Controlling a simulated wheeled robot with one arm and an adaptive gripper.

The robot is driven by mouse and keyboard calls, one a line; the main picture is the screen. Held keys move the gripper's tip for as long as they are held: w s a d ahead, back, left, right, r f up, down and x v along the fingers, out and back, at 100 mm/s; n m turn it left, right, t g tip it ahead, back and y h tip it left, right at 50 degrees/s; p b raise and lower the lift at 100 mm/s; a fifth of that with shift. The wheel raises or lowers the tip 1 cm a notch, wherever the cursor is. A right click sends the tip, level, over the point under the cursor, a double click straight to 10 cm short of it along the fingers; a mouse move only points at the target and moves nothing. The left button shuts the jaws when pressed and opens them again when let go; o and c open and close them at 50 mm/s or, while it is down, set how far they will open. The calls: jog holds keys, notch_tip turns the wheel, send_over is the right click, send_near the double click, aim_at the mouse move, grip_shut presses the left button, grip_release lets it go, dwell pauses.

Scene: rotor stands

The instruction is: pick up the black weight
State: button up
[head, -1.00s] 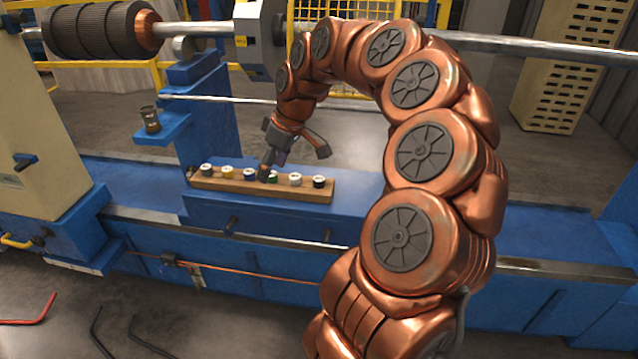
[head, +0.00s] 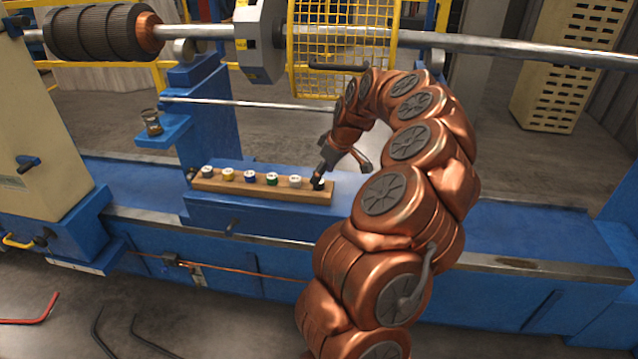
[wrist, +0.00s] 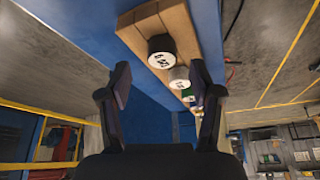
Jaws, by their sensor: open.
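The black weight (wrist: 162,52), a short cylinder with a white marked top, stands at the end of the wooden rack (wrist: 143,14) in the wrist view. My gripper (head: 318,181) is at that end of the rack. In the wrist view my gripper (wrist: 161,78) is open and empty, its two fingers spread apart. The black weight shows just beyond the fingertips, roughly centred between them. I cannot tell whether a finger touches it.
A grey-white weight (head: 295,181) stands beside the black one. Green (head: 272,180), blue (head: 250,176) and yellow (head: 228,174) weights and a dark-sided one (head: 207,172) follow leftward. The rack rests on a blue machine bed (head: 520,231). A metal shaft (head: 530,50) runs above.

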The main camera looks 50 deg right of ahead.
jog(key=p+x, duration=0.1)
jog(key=x, duration=0.2)
jog(key=shift+a+f, duration=0.1)
jog(key=shift+f, duration=0.05)
grip_shut()
dwell(0.4)
jog(key=shift+r+b, duration=1.05)
jog(key=shift+r, duration=0.75)
jog(key=s+a+r+b, duration=0.1)
jog(key=s+a+b, duration=0.55)
jog(key=s, duration=0.65)
jog(key=shift+s+a+r+p, duration=0.1)
jog(key=shift+a+r+p, duration=0.3)
jog(key=shift+r, duration=0.5)
jog(key=shift+s+a+r+p, duration=0.1)
jog(key=shift+a+r+p, duration=0.1)
jog(key=shift+r+p, duration=0.55)
jog(key=shift+s+a+r+p, duration=0.1)
jog(key=shift+a+r+p, duration=0.2)
jog(key=shift+r, duration=0.8)
